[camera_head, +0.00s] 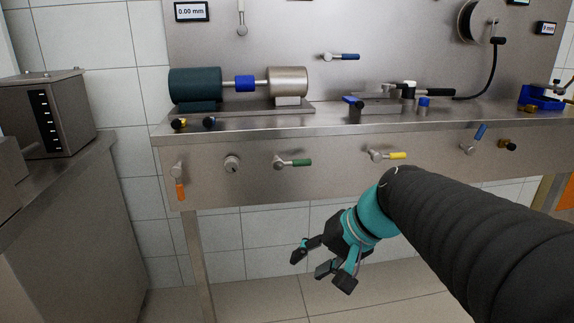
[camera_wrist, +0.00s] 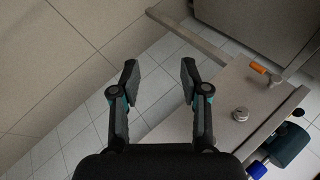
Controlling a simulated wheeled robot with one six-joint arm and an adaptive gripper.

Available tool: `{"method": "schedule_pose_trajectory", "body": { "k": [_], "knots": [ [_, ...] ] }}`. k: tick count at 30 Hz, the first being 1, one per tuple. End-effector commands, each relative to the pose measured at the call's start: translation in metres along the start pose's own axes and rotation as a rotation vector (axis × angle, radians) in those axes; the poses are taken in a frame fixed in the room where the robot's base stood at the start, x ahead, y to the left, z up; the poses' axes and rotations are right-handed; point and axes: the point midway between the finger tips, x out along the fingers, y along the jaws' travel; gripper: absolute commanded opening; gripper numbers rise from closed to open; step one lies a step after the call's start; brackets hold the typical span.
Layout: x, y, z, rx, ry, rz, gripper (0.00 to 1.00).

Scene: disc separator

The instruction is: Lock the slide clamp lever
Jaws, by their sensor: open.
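No label marks the slide clamp lever, so I cannot tell for sure which lever it is. A clamp-like fixture (camera_head: 380,106) with a long black handle (camera_head: 436,92) sits on the bench, right of centre in the head view. The front panel carries levers with orange (camera_head: 180,191), green (camera_head: 301,162), yellow (camera_head: 397,156) and blue (camera_head: 481,131) grips. The orange lever also shows in the wrist view (camera_wrist: 260,68). My gripper (camera_head: 320,268) is open and empty, below and in front of the panel, apart from every lever. Its spread fingers show in the wrist view (camera_wrist: 159,68).
The steel bench (camera_head: 240,131) carries a dark cylinder (camera_head: 195,84) joined to a silver one (camera_head: 288,82). A round knob (camera_head: 232,163) juts from the panel. A grey cabinet (camera_head: 60,220) stands at left. The bench leg (camera_head: 197,260) is left of my gripper; the floor space around it is free.

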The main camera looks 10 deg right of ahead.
Motion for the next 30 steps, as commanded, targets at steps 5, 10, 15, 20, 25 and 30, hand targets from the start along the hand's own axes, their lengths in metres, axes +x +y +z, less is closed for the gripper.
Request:
{"method": "schedule_pose_trajectory", "body": {
  "k": [5,10,15,20,25,30],
  "knots": [
    [-0.002,-0.018,-0.081,0.202,-0.003,-0.269,0.45],
    [-0.02,-0.015,-0.163,0.344,0.055,-0.526,0.45],
    [-0.042,0.0,-0.222,0.424,0.126,-0.708,0.45],
    [-0.052,0.009,-0.246,0.45,0.163,-0.786,0.45],
    [-0.047,0.002,-0.253,0.453,0.168,-0.799,0.45],
    [-0.026,-0.016,-0.261,0.452,0.165,-0.797,0.45]
  ]
}}
